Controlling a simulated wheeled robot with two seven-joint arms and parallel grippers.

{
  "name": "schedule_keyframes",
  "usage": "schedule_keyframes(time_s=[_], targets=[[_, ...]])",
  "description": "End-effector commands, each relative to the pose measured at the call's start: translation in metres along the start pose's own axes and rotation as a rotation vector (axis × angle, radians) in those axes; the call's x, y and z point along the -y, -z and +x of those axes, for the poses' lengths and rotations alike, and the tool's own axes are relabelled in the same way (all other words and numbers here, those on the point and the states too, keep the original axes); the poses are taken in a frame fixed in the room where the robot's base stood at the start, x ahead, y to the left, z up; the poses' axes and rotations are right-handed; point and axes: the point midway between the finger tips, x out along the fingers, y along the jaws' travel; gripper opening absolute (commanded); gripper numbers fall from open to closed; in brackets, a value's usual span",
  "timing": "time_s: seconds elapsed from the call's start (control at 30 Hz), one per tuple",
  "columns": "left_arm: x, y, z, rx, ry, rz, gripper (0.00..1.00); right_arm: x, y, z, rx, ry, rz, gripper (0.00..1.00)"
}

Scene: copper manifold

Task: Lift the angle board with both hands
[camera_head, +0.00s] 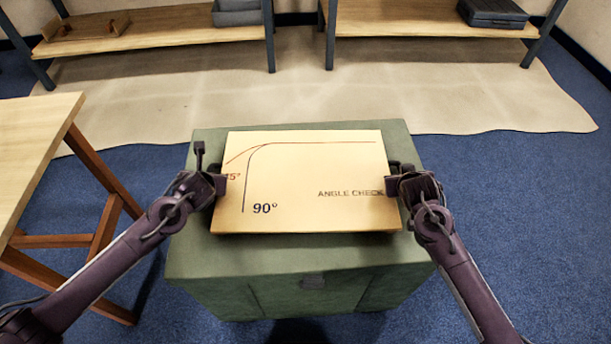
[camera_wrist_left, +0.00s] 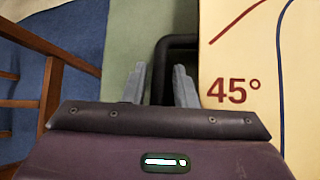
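The angle board (camera_head: 310,185) is a pale wooden panel marked 45°, 90° and ANGLE CHECK. It lies on the green case (camera_head: 300,262), and its left part shows in the left wrist view (camera_wrist_left: 240,55). A black handle (camera_wrist_left: 162,62) stands out from its left side. My left gripper (camera_head: 213,181) is at this handle; in the left wrist view my left fingers (camera_wrist_left: 161,85) stand apart on either side of the handle bar, with small gaps visible. My right gripper (camera_head: 398,182) is at the board's right edge by a dark handle; its fingers are mostly hidden.
A wooden table (camera_head: 38,130) stands at the left, close to my left arm. Shelves (camera_head: 160,30) with a tray and dark cases are at the back, beyond a beige floor sheet (camera_head: 300,95). Blue carpet lies clear to the right.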

Motion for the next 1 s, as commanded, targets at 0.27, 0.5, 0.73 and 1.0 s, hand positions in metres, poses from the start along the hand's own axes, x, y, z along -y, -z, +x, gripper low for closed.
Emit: schedule_keyframes(time_s=[0.27,0.5,0.73,1.0], targets=[[0.0000,0.0000,-0.0003,0.000,0.000,0.000,0.07,-0.0001,-0.0001,-0.0003,0.000,0.000,0.000,0.07],[0.0001,0.0002,-0.0004,0.000,0.000,0.000,0.00,-0.0001,-0.0002,-0.0004,0.001,0.000,0.000,0.00],[0.0001,0.0003,-0.0004,0.000,0.000,0.000,0.00,-0.0001,-0.0003,-0.0004,0.001,0.000,0.000,0.00],[0.0002,0.0005,-0.0004,-0.001,0.000,0.001,0.00,-0.0001,-0.0004,-0.0004,0.001,0.000,0.000,0.00]])
